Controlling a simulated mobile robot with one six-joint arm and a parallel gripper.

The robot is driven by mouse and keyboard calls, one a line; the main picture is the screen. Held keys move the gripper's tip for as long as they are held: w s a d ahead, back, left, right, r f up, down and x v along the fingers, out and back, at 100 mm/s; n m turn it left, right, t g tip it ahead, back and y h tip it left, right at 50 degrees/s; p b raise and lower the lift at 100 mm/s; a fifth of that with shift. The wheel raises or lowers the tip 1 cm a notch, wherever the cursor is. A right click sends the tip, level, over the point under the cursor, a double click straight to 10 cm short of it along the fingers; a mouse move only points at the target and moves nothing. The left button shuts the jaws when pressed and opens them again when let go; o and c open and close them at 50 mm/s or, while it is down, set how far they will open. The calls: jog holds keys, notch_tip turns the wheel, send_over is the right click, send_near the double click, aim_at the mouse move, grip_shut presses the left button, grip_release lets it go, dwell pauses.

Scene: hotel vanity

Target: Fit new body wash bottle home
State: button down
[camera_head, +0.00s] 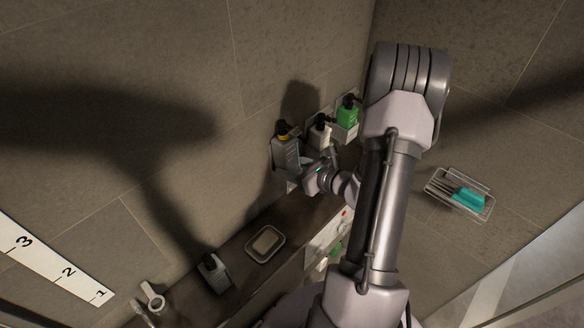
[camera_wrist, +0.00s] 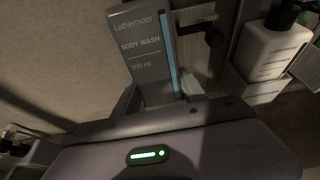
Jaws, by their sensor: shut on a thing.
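A grey body wash bottle (camera_head: 286,153) with a yellow and black top stands close to the wall, left of two bottles in wall holders. My gripper (camera_head: 303,176) is shut on it from the lower right. In the wrist view the bottle (camera_wrist: 142,50) shows its label, "Lathermoor BODY WASH 300 ml", and a blue stripe along its right side. A pale piece (camera_head: 291,187) shows under the bottle. The bottle's base is hidden behind my gripper, so I cannot tell whether it is seated in a holder.
A wire basket (camera_head: 460,193) hangs on the right wall.

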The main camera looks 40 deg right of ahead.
aim_at(294, 159)
jog(key=shift+f, duration=0.1)
jog(key=shift+w+d+r+p, duration=0.1)
jog(key=shift+d+r+p, duration=0.05)
jog(key=shift+r+p, duration=0.5)
jog(key=shift+w+r+p, duration=0.1)
jog(key=shift+r+p, duration=0.2)
jog(key=shift+r, duration=0.35)
jog(key=shift+w+r, duration=0.1)
jog(key=shift+w, duration=0.05)
jog(key=shift+w+b, duration=0.45)
dwell(0.4)
